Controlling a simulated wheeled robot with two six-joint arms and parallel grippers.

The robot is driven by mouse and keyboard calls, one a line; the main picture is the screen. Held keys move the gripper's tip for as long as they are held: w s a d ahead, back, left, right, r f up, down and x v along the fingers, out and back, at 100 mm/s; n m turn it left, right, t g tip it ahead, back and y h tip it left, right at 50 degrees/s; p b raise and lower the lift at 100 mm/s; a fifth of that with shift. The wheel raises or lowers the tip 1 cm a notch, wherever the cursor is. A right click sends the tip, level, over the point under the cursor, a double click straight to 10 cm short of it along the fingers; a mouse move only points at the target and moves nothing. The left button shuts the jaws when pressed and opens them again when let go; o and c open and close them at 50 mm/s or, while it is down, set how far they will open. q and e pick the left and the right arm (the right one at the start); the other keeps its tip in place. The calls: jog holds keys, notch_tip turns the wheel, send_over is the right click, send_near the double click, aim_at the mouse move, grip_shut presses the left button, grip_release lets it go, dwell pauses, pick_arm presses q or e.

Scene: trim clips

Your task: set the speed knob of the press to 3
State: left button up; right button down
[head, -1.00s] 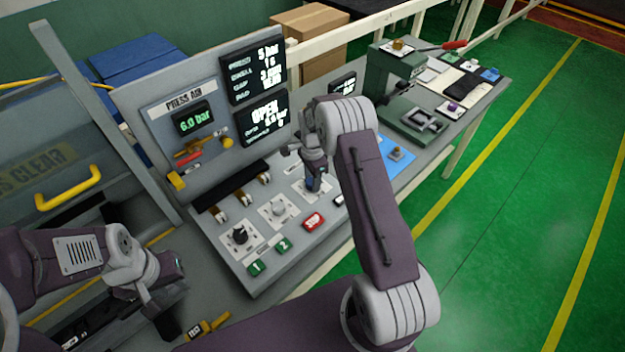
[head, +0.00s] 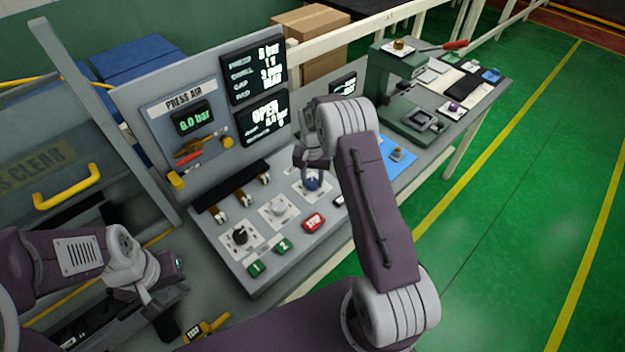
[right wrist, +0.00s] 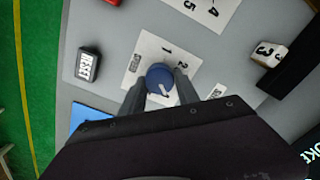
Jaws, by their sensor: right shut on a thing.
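A round blue knob (right wrist: 160,78) with a white pointer line sits on a white dial plate (right wrist: 150,48) marked 1 and 2; other marks are hidden by my fingers. My right gripper (right wrist: 161,84) is shut on this knob, a finger on each side. The pointer line runs toward the lower right in the right wrist view. In the head view the blue knob (head: 312,183) is under my right gripper (head: 311,172). My left gripper (head: 158,303) is at the lower left, away from the panel; its jaws are unclear.
A grey knob (head: 278,208) and a black knob (head: 240,236) sit nearer on the sloped panel. A red button (head: 314,222) and green buttons 1 (head: 257,268) and 2 (head: 284,246) are close by. A RESET button (right wrist: 88,65) is beside the dial. Displays (head: 253,70) stand behind.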

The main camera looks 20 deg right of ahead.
aim_at(312, 180)
jog(key=n, duration=0.4)
jog(key=shift+w+r, duration=0.1)
jog(key=shift+n, duration=1.8)
jog(key=c, duration=0.9)
grip_release()
jog(key=shift+a, duration=0.1)
jog(key=shift+r, duration=0.3)
notch_tip(312, 180, up, 8)
jog(key=shift+r+b, duration=0.25)
jog(key=shift+b, duration=0.7)
